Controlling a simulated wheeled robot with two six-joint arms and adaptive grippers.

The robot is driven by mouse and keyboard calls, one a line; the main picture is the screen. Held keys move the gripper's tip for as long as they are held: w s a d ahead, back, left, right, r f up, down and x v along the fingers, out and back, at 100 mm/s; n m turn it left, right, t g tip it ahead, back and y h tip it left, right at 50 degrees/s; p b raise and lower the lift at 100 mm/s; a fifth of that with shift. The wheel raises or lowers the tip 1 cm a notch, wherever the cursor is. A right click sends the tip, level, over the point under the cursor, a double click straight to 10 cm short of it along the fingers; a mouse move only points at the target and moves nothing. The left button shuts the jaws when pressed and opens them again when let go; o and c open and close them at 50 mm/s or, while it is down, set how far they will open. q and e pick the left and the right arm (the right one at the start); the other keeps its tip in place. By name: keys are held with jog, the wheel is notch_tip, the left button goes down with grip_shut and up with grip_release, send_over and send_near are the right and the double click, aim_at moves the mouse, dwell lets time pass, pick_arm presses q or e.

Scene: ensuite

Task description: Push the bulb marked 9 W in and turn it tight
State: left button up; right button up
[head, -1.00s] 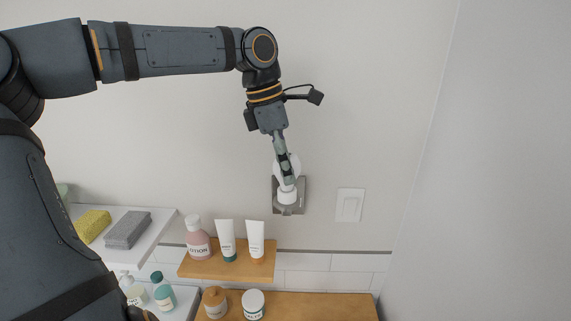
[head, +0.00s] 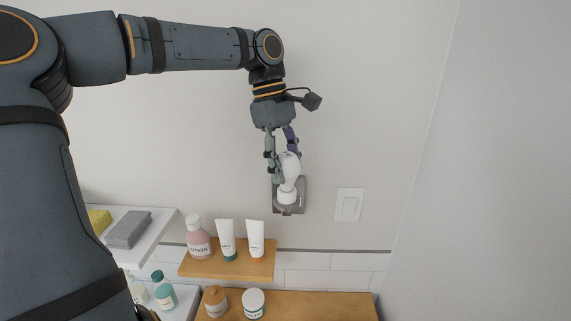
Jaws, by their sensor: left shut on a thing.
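A white bulb (head: 289,166) stands base down at the white socket (head: 287,197) of a grey wall fitting (head: 301,189). My left gripper (head: 283,172) points down from above and is shut on the bulb, one finger on its left side and the other behind it. The bulb's base meets the socket, but I cannot tell how deep it sits. The 9 W mark is not readable. My right gripper is not in view.
A white switch (head: 349,205) is on the wall to the right. Below, a wooden shelf (head: 229,268) holds a pink lotion bottle (head: 198,238) and two white tubes (head: 256,239). A white shelf (head: 149,236) with sponges is at left.

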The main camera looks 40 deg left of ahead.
pick_arm(q)
jog(key=m+g, duration=0.1)
jog(key=m, duration=0.3)
jog(key=shift+f, duration=0.1)
dwell(0.4)
jog(key=o, duration=1)
jog(key=shift+c, duration=0.2)
jog(key=o, duration=0.5)
jog(key=shift+w+a, duration=0.1)
jog(key=shift+w, duration=0.1)
jog(key=shift+o, duration=0.2)
jog(key=shift+s, duration=0.15)
